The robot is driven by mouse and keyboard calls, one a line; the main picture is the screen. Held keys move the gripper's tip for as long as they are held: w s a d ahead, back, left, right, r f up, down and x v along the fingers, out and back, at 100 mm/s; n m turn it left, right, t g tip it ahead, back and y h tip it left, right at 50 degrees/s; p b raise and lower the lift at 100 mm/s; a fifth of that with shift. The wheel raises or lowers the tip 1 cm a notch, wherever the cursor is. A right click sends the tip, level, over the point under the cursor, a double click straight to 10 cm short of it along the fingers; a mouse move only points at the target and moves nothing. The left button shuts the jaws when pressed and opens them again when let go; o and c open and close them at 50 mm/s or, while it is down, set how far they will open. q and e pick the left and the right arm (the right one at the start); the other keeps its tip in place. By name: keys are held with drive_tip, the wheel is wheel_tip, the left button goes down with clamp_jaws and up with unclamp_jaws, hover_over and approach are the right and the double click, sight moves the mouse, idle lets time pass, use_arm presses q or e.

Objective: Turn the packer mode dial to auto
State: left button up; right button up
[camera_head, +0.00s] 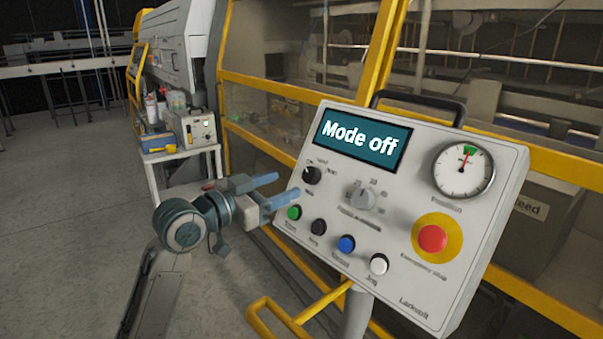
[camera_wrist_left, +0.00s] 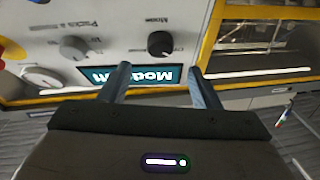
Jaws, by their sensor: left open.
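The control panel (camera_head: 400,260) is a tilted white box with a screen (camera_head: 362,142) reading "Mode off". The mode dial (camera_head: 312,175) is a small black knob below the left end of the screen. It also shows in the left wrist view as a black knob (camera_wrist_left: 161,44), upside down and beyond the fingertips. My left gripper (camera_head: 283,188) is open, with two blue fingers pointing right at the panel. It is just left of the dial, with nothing between its fingers. The fingers (camera_wrist_left: 158,72) appear apart from the dial. My right gripper is not in view.
A grey dial (camera_head: 361,196) sits right of the mode dial. Green, black, blue and white buttons line the panel's lower part, with a red emergency stop (camera_head: 432,238) and a gauge (camera_head: 463,170). A yellow rail (camera_head: 300,320) stands below. Open floor (camera_head: 70,220) lies left.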

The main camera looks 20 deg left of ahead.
sight(308, 175)
use_arm(q)
drive_tip(key=p+x, duration=0.2)
drive_tip(key=x, duration=0.3)
drive_tip(key=shift+w+d+r, duration=0.1)
drive_tip(key=shift+w+d, duration=0.05)
drive_tip(key=shift+w, duration=0.05)
drive_tip(key=shift+w+d, duration=0.25)
drive_tip(key=shift+w, duration=0.15)
